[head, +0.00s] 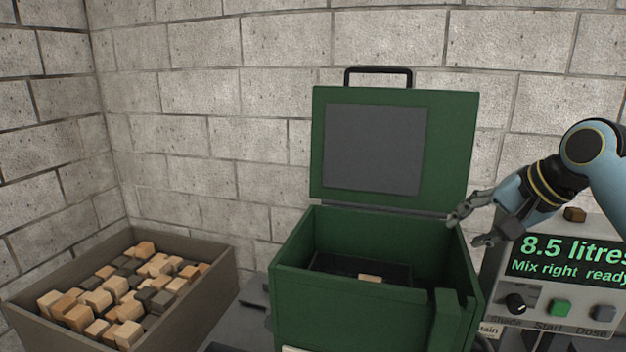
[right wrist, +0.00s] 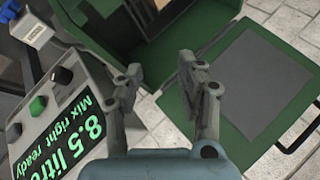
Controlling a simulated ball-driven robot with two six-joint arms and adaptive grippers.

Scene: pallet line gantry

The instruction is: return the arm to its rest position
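My right gripper (head: 470,225) comes in from the right in the head view, at the right rim of the open green box (head: 350,305). Its two fingers are spread apart with nothing between them. In the right wrist view the same gripper (right wrist: 165,80) shows open and empty, with the green box (right wrist: 160,60) beyond it. The box's green lid (head: 450,140) stands raised, with a grey panel and a black handle. My left gripper does not show.
A brown crate (head: 215,275) of light and dark wooden blocks stands at the left. A light block (head: 370,278) lies inside the green box. A control panel (head: 570,285) at the right reads "8.5 litres, Mix right ready", with a brown block (head: 575,214) on top. A brick wall stands behind.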

